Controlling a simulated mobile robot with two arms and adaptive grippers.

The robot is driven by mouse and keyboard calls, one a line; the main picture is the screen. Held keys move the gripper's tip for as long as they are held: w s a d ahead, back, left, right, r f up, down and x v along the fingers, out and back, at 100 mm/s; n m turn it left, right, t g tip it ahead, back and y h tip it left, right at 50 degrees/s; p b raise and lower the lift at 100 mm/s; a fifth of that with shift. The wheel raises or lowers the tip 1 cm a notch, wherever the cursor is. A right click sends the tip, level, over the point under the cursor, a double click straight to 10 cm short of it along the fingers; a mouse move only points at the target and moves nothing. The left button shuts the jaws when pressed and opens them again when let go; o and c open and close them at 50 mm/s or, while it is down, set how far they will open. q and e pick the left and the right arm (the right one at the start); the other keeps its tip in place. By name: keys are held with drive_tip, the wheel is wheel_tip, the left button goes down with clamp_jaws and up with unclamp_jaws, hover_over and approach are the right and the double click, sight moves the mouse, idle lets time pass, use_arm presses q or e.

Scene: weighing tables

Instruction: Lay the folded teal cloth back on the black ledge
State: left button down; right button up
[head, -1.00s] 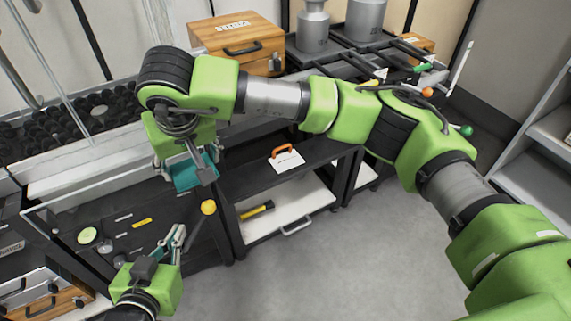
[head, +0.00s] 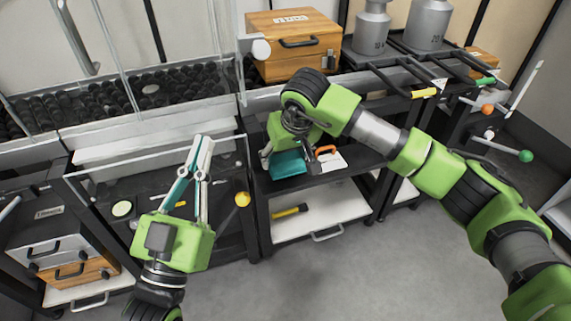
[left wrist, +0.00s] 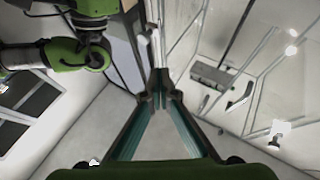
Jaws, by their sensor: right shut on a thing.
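The folded teal cloth (head: 287,164) hangs in my right gripper (head: 291,153), which is shut on it. The cloth is over the left part of the black ledge (head: 330,183), left of an orange-handled item. I cannot tell whether the cloth touches the ledge. The gripper and wrist hide its upper edge. My left gripper (head: 202,142) points upward in front of the left bench, with its fingertips together and nothing between them. Its fingers also meet in the left wrist view (left wrist: 160,76).
An orange handle (head: 326,150) and a white card (head: 333,161) lie just right of the cloth. A lower white shelf (head: 335,209) holds a yellow-black tool (head: 290,211). A yellow ball (head: 242,199) stands left of the ledge. A wooden case (head: 293,62) and metal weights (head: 370,32) stand above.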

use_arm(q)
drive_tip(key=shift+s+a+r+t+h, duration=0.1)
drive_tip(key=shift+s+r+t+h, duration=0.05)
drive_tip(key=shift+s+r+t, duration=0.6)
drive_tip(key=shift+s+r+t+h, duration=0.15)
drive_tip(key=shift+s+r+t, duration=0.3)
drive_tip(key=shift+r, duration=0.5)
use_arm(e)
drive_tip(key=shift+f, duration=1.05)
use_arm(q)
drive_tip(key=shift+b, duration=0.3)
use_arm(e)
drive_tip(key=shift+f, duration=0.1)
drive_tip(key=o, duration=0.9)
use_arm(q)
drive_tip(key=shift+s+r, duration=0.2)
drive_tip(key=shift+r, duration=0.15)
use_arm(e)
drive_tip(key=shift+o, duration=0.2)
